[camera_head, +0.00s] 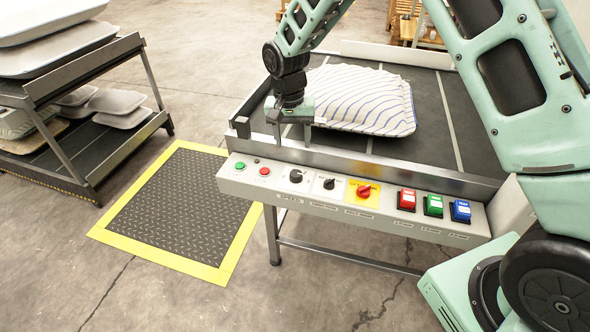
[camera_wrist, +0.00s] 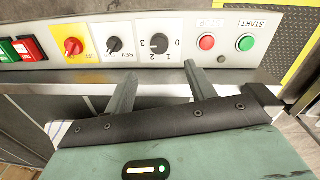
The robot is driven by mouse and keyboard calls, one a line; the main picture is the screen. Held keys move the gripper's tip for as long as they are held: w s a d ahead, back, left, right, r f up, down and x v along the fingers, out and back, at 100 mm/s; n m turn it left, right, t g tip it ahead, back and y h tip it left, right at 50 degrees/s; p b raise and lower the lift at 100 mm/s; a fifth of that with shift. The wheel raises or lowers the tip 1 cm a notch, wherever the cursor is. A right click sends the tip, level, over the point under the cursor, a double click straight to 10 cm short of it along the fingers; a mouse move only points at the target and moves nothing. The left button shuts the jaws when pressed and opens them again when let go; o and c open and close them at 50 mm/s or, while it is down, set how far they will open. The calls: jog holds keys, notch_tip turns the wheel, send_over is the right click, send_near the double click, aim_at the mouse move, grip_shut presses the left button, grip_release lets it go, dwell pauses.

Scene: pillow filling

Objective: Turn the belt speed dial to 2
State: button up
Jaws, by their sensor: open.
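The belt speed dial (camera_head: 296,175) is a black knob on a white plate on the sloped front panel (camera_head: 231,183). In the wrist view the speed dial (camera_wrist: 158,43) has numbers around it; its exact setting is too small to tell for sure. My gripper (camera_head: 293,142) points down above the belt's front rail, behind the dial and apart from it. In the wrist view my gripper (camera_wrist: 160,66) is open and empty, with its two fingers spread to either side of the dial's line.
A second black knob (camera_head: 328,183), a red rotary switch (camera_head: 364,191), and green (camera_head: 239,166) and red (camera_head: 264,171) buttons flank the dial. Red, green and blue switches sit farther right. A striped pillow (camera_head: 362,98) lies on the belt behind my gripper. A metal rail (camera_head: 330,160) edges the panel.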

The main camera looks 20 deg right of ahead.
aim_at(296, 173)
jog(key=f, duration=1.1)
jog(key=shift+s+d, duration=0.15)
jog(key=shift+d, duration=0.15)
jog(key=shift+c, duration=0.3)
jog(key=c, duration=0.9)
